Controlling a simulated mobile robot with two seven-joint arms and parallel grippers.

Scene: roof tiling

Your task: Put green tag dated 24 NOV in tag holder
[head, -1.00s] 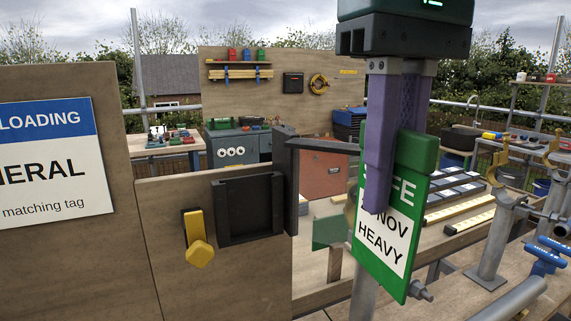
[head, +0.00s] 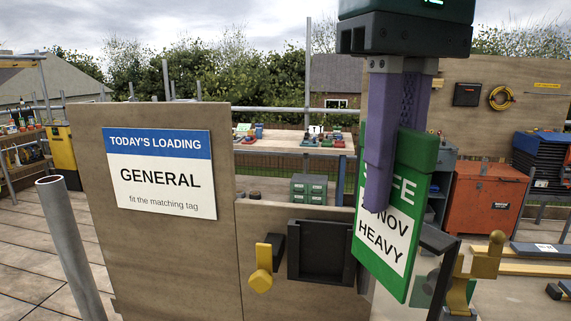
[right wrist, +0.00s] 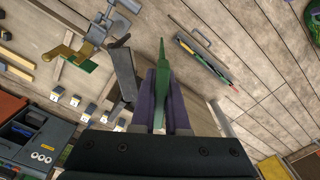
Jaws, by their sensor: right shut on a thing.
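My right gripper (head: 392,160) is shut on a green tag (head: 398,278) and holds it upright in the air at right of centre. In the right wrist view the tag (right wrist: 162,62) is edge-on between the fingers. The black tag holder (head: 320,252), a square frame, is on the wooden board left of the tag and looks empty. A yellow-handled latch (head: 262,272) is beside its left side. My left gripper is out of view.
A sign (head: 160,172) on the board reads "TODAY'S LOADING GENERAL fit the matching tag". A grey pole (head: 75,245) stands at left. A dark bar (head: 436,242) and brass fittings (head: 478,270) lie close to the tag's right.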

